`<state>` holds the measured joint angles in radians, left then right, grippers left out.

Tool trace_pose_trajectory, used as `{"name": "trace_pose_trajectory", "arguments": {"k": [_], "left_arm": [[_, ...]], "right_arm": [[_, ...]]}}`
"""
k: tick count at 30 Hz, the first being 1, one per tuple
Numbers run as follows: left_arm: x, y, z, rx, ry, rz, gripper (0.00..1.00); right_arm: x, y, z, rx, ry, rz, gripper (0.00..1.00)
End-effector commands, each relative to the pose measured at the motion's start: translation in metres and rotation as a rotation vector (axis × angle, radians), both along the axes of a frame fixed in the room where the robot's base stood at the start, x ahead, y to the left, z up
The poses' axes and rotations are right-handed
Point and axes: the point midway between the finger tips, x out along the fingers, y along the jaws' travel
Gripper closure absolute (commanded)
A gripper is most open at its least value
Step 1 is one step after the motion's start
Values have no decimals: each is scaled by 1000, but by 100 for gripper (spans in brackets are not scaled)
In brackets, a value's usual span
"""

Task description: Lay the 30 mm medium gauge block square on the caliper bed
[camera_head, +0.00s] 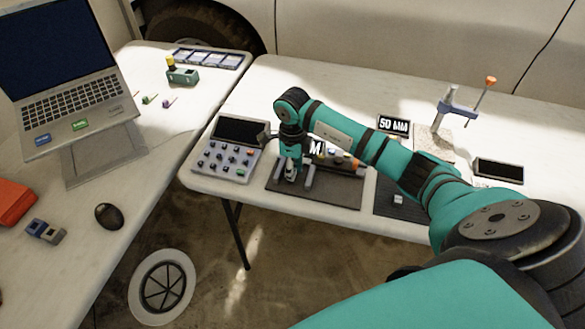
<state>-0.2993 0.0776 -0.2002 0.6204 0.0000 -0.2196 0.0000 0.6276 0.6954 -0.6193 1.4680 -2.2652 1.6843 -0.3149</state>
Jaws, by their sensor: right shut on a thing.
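My right gripper (293,181) points down over the left dark mat (335,190) on the far table. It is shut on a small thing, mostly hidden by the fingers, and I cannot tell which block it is. Grey metal pieces (309,175) stand right beside the fingers. The caliper bed cannot be made out for certain. A blue clamp-like device (458,109) with an orange knob stands at the back right. My left gripper is not in view.
A button panel (224,158) stands left of the mat. A "50 MM" sign (394,126) and a dark flat device (498,170) lie beyond my arm. An orange-tipped object (349,162) is close behind the gripper. A laptop (65,80) occupies the left table.

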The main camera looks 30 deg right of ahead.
Motion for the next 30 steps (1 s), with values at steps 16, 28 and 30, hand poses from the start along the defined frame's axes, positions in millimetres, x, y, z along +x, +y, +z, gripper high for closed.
{"name": "trace_pose_trajectory", "arguments": {"k": [16, 28, 30], "left_arm": [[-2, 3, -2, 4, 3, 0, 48], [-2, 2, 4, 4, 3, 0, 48], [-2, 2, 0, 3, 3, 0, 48]], "right_arm": [[0, 0, -9, 0, -1, 0, 61], [0, 0, -3, 1, -1, 0, 54], [1, 0, 3, -1, -5, 0, 54]]}}
